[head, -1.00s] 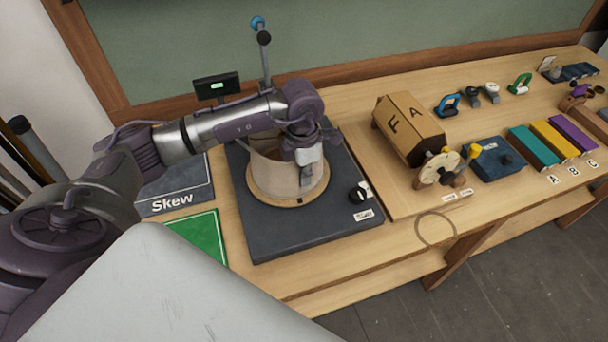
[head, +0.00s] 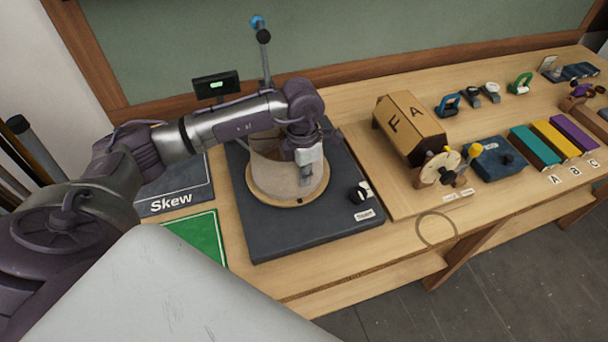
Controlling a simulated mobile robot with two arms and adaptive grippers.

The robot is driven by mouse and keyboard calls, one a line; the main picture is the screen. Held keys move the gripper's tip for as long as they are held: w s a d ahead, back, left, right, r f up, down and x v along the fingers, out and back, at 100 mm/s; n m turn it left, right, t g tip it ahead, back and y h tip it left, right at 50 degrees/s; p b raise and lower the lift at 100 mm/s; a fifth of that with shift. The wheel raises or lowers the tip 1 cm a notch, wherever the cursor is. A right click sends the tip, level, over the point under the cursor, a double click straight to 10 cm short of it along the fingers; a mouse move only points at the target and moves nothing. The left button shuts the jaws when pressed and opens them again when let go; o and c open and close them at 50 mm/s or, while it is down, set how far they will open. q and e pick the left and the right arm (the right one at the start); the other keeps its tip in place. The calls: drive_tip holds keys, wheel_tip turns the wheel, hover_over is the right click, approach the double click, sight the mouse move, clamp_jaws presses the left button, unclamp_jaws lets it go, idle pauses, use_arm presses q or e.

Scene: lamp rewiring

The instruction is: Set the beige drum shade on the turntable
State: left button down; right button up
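The beige drum shade (head: 270,175) stands upright on the round wooden disc of the turntable (head: 257,199), roughly centred on it. The disc sits on a dark square base. My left gripper (head: 309,165) points down at the right side of the shade's rim, with a light grey finger part in front of the shade's outer wall. The other finger is hidden, so I cannot tell whether it grips the wall. The arm covers part of the shade's top. My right gripper is out of view.
A black knob (head: 360,191) is on the base's right side. A post (head: 264,60) and small display (head: 215,86) stand behind. A dark Skew panel (head: 175,197) and green mat (head: 203,238) lie left. A wooden box (head: 408,128) and wheel (head: 440,169) stand right.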

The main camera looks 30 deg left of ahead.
use_arm(q)
drive_tip(key=shift+f, duration=0.2)
drive_tip(key=c, duration=0.8)
unclamp_jaws()
drive_tip(key=shift+o, duration=0.2)
drive_tip(key=shift+r, duration=0.15)
drive_tip(key=shift+r+p, duration=2.1)
drive_tip(key=shift+r, duration=1.8)
